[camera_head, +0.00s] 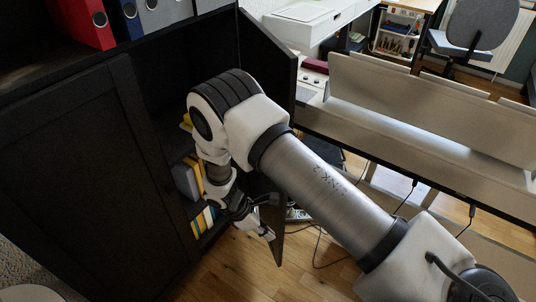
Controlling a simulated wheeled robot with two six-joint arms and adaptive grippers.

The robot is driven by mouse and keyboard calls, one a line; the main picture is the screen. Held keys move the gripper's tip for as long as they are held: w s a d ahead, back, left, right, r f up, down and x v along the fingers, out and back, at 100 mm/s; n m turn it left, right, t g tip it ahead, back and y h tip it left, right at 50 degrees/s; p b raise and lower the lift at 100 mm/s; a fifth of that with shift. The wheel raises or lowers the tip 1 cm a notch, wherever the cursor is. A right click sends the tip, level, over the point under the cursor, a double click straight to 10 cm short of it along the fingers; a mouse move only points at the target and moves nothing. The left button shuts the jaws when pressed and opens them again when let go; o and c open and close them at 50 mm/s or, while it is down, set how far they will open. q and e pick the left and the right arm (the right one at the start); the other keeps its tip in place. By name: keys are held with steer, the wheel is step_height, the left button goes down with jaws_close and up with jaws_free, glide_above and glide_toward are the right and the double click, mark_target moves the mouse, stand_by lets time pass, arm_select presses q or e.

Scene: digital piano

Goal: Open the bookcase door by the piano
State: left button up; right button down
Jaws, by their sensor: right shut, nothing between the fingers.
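The dark bookcase (165,60) stands at the left. Its left door (75,185) is closed. Its right door (270,58) stands open, swung out toward the piano, and shelves with books show in the opening. My right arm comes in from the lower right and crosses in front of the open door, hiding much of it. My right gripper (267,234) points down near the lower part of that door. It is shut with nothing in it. I cannot tell whether it touches the door. My left gripper is not in view.
The white digital piano (430,100) stands to the right of the bookcase. Binders (80,22) stand on the upper shelf. Yellow and grey books (188,180) are on the lower shelves. Cables lie on the wooden floor (235,275). A desk chair (478,30) is at the back right.

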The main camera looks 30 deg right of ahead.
steer(key=w+a+r+n+t+h+p, duration=0.1)
steer(key=w+r+h+p, duration=0.15)
steer(key=w+r, duration=0.55)
steer(key=w+a+r+n+t+h+p, duration=0.15)
steer(key=w+r+p, duration=0.25)
steer(key=r, duration=0.8)
arm_select(q)
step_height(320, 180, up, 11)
steer(key=p, duration=0.1)
arm_select(e)
steer(key=d+r+x, duration=0.1)
steer(key=x, duration=1.1)
steer(key=shift+s+d+r, duration=0.15)
steer(key=shift+s+d, duration=0.05)
steer(key=shift+d, duration=0.25)
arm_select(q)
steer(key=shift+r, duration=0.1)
